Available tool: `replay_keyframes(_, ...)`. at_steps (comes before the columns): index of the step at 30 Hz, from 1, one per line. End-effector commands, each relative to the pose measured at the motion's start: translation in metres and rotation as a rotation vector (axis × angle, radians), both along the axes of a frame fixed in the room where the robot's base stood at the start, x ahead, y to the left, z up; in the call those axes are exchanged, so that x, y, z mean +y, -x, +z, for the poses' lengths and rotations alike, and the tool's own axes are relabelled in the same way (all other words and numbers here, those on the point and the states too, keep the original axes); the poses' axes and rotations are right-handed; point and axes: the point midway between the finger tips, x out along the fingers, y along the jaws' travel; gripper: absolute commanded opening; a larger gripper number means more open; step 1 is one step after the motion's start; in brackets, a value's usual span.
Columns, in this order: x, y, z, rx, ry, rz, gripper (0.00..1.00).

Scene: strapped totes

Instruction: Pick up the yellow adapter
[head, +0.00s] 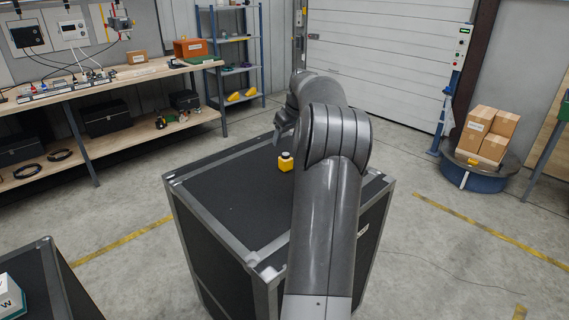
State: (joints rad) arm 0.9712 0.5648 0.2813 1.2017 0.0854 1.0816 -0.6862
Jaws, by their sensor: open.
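The yellow adapter (286,166) is a small yellow block with a dark upper part and a pale spot on top. It stands on the dark top of a metal-edged case (225,200), left of my arm. My gripper (279,133) is partly hidden behind my arm's links. Its visible end is just above and slightly left of the adapter in the picture, apart from it. The gripper is open, and nothing shows between its fingers.
The case top left of the adapter is clear; my arm hides much of its right side. A second dark case (45,265) with a white-and-teal box (10,297) is at lower left. A workbench (100,82) lines the back wall. Cartons (488,133) sit on a round blue platform (473,177) at right.

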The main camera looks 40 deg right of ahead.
Motion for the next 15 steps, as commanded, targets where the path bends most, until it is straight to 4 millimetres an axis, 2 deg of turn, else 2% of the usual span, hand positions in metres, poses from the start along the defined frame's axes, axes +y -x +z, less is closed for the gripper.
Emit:
replay_keyframes(1, -0.012, 0.003, -0.005, -0.004, -0.004, -0.006, 0.64)
replay_keyframes(4, -0.024, 0.005, -0.010, -0.009, -0.007, -0.009, 0.64)
replay_keyframes(8, -0.027, 0.003, -0.019, -0.009, -0.009, -0.009, 0.64)
replay_keyframes(15, -0.028, -0.012, -0.053, -0.008, -0.010, -0.008, 0.64)
